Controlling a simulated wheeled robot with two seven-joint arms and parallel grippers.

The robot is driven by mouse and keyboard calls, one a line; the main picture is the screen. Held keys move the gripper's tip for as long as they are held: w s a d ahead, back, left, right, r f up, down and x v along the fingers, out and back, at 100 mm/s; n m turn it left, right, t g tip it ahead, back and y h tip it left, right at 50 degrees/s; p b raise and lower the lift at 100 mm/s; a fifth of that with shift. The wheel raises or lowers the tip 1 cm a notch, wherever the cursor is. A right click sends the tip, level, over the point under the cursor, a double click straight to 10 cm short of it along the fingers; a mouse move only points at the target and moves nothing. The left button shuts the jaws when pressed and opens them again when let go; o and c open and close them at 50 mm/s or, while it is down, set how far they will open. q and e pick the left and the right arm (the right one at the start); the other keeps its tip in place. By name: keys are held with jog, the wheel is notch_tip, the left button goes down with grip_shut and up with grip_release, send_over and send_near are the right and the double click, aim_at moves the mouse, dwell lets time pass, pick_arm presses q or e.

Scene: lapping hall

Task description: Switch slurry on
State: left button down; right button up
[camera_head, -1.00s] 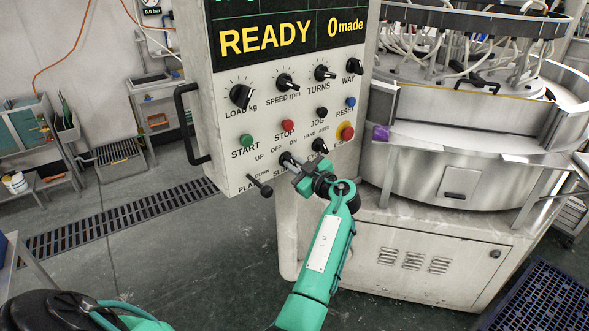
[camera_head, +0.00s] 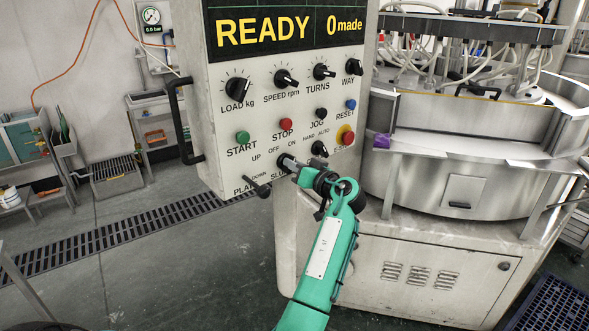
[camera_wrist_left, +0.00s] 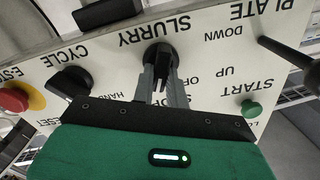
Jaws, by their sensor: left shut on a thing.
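The slurry switch (camera_wrist_left: 160,58) is a black knob on the pale control panel (camera_head: 215,130), between the OFF and ON marks. In the left wrist view the two fingers of my left gripper (camera_wrist_left: 162,78) are shut on this knob. In the head view my left gripper (camera_head: 288,164) covers part of the knob and part of the SLURRY label. The knob's exact pointing is hard to tell behind the fingers. My right gripper is not in view.
The plate lever (camera_head: 258,188) juts out left of the slurry switch, and the cycle knob (camera_head: 319,149) is at its right. The red emergency stop (camera_head: 346,138) is above right. A black handle (camera_head: 180,125) sticks out on the panel's left side. The display reads READY.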

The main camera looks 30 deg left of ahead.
pick_arm(q)
jog(key=shift+m, duration=0.5)
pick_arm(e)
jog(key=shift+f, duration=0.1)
pick_arm(q)
jog(key=shift+r, duration=0.1)
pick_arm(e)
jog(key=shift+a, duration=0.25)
pick_arm(q)
jog(key=c, duration=1.4)
grip_release()
